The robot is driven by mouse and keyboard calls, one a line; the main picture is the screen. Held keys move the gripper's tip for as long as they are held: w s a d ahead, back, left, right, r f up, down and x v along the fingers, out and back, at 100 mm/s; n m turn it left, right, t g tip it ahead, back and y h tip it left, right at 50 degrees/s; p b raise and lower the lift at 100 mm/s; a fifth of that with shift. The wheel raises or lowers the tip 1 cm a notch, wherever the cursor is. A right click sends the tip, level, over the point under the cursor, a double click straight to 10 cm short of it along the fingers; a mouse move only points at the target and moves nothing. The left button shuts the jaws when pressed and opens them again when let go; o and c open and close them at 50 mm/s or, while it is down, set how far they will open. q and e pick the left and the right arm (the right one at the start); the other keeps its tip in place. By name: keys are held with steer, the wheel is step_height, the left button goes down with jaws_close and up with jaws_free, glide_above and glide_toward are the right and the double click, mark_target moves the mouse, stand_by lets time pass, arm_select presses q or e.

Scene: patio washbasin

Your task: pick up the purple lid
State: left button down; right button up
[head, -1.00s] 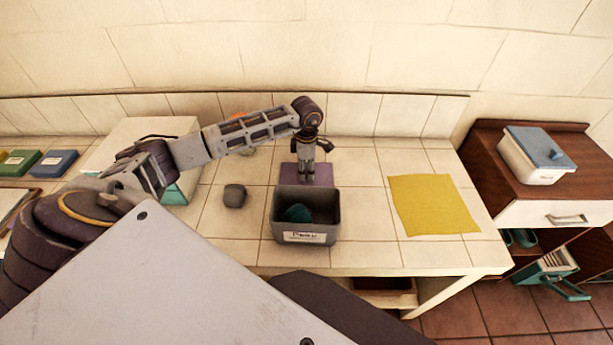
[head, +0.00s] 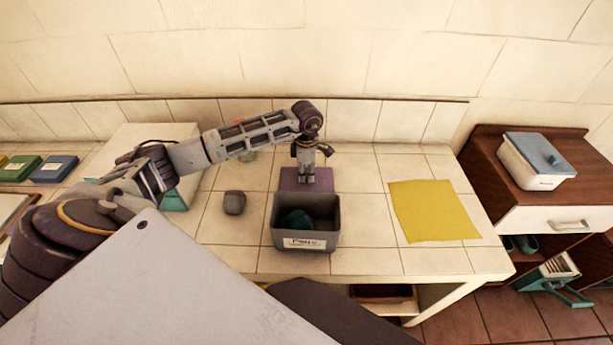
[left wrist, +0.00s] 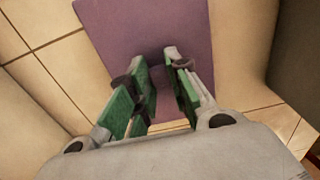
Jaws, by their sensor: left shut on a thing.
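The purple lid (head: 288,180) lies on the tiled counter, just behind a grey labelled bin (head: 305,243). It also fills the upper middle of the left wrist view (left wrist: 150,28) as a flat purple panel. My left gripper (head: 306,181) points down at the lid from above. In the left wrist view its fingers (left wrist: 157,62) are close together over the lid and shut on it. The exact part between the fingertips is hidden. The lid looks flat, at or very near the counter top. My right gripper is not in view.
The grey bin holds a teal item (head: 297,219). A small grey pot (head: 234,202) stands left of it. A yellow cloth (head: 433,211) lies to the right. A white container with a blue lid (head: 537,158) stands on a brown cabinet. The counter between bin and cloth is clear.

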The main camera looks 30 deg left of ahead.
arm_select(q)
step_height(320, 180, up, 8)
steer(key=shift+f+b, duration=0.1)
steer(key=shift+b, duration=0.45)
steer(key=shift+r, duration=0.8)
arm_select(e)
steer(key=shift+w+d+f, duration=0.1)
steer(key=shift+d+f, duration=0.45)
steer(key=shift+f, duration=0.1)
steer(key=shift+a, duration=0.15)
